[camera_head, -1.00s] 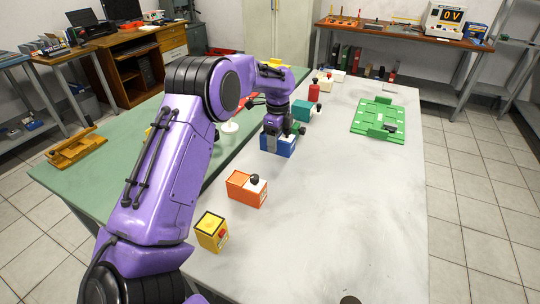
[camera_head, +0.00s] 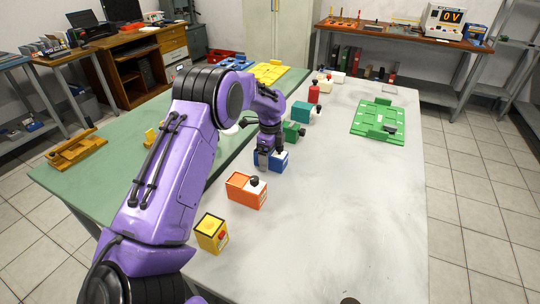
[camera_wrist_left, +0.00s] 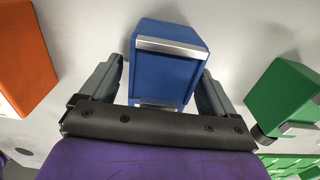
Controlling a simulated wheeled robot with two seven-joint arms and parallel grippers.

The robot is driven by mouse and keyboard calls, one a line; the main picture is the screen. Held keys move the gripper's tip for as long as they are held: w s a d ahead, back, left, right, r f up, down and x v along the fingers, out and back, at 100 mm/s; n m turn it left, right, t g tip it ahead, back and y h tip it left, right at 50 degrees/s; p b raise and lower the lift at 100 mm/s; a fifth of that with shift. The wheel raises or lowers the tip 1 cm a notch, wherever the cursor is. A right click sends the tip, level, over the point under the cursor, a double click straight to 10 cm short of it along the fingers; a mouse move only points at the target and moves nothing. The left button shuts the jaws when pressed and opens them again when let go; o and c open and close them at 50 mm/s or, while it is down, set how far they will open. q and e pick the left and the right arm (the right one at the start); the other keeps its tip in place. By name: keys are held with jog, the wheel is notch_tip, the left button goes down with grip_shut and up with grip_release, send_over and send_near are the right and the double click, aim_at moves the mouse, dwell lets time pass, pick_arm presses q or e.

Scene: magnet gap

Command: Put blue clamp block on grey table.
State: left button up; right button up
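The blue clamp block (camera_head: 273,166) stands on the light grey table (camera_head: 340,220), between an orange block and a green block. My left gripper (camera_head: 266,154) is down over it and hides part of its top and sides. In the left wrist view the blue clamp block (camera_wrist_left: 168,68), with silvery strips, lies between the two fingers of my left gripper (camera_wrist_left: 162,85). A narrow gap shows beside the left finger, so the gripper looks open around the block. The right gripper is not in view.
The orange block (camera_head: 240,190) and a yellow block (camera_head: 211,232) stand nearer. The green block (camera_head: 290,132), a teal block (camera_head: 301,112) and a red piece (camera_head: 314,93) stand behind. A green board (camera_head: 365,130) lies at the right. The table's middle is clear.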

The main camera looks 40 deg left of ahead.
pick_arm(q)
jog(key=shift+r, duration=0.1)
notch_tip(320, 180, up, 12)
dwell(0.4)
dwell(0.3)
